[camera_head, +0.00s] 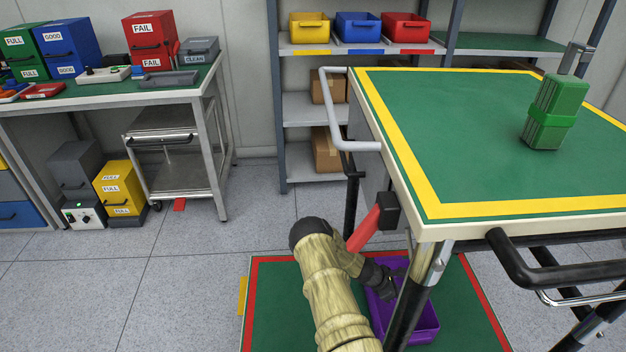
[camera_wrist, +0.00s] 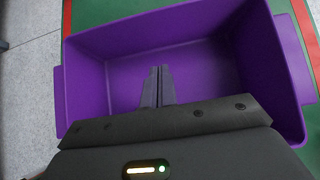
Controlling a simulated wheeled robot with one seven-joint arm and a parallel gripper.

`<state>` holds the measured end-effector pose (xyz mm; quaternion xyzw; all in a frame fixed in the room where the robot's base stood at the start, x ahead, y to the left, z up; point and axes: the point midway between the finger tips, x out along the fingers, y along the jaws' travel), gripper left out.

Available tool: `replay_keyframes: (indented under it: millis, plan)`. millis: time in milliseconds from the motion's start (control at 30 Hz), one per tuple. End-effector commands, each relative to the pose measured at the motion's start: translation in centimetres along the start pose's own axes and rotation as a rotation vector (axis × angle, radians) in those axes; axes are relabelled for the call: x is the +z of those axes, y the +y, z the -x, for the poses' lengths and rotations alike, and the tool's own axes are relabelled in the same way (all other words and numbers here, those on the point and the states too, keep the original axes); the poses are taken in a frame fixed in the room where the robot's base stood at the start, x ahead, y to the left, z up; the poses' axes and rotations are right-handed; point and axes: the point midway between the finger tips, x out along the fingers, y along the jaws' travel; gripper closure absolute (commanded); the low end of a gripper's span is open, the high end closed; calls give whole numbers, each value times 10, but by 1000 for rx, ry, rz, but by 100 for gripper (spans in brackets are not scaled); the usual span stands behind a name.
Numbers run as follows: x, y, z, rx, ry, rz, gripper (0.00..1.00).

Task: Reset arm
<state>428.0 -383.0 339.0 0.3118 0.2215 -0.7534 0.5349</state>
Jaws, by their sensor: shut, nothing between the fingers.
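My gripper (camera_wrist: 158,72) is shut with nothing between its fingers. In the wrist view the fingertips point into an empty purple bin (camera_wrist: 268,45), over its inside. In the head view my arm (camera_head: 330,285) reaches down beside the table, and the gripper end is at the purple bin (camera_head: 425,325). The table's leg and frame partly hide the bin and my gripper there. The bin stands on a green mat (camera_head: 285,300) with a red border on the floor.
A green-topped table (camera_head: 450,130) with a yellow border, a grey side handle (camera_head: 340,110) and a dark front rail (camera_head: 520,265) stands close to my arm. A green case (camera_head: 556,110) is on it. A workbench (camera_head: 100,98) and shelves (camera_head: 300,95) stand behind.

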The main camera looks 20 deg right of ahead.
Motion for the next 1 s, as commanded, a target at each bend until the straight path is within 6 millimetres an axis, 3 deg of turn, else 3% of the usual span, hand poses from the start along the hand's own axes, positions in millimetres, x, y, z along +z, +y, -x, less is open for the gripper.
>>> replay_keyframes:
  millis: [633, 1000]
  plan:
    - [-7, 7, -75, 5, 0, 5, 100]
    - [-6, 10, -88, 9, 0, 9, 100]
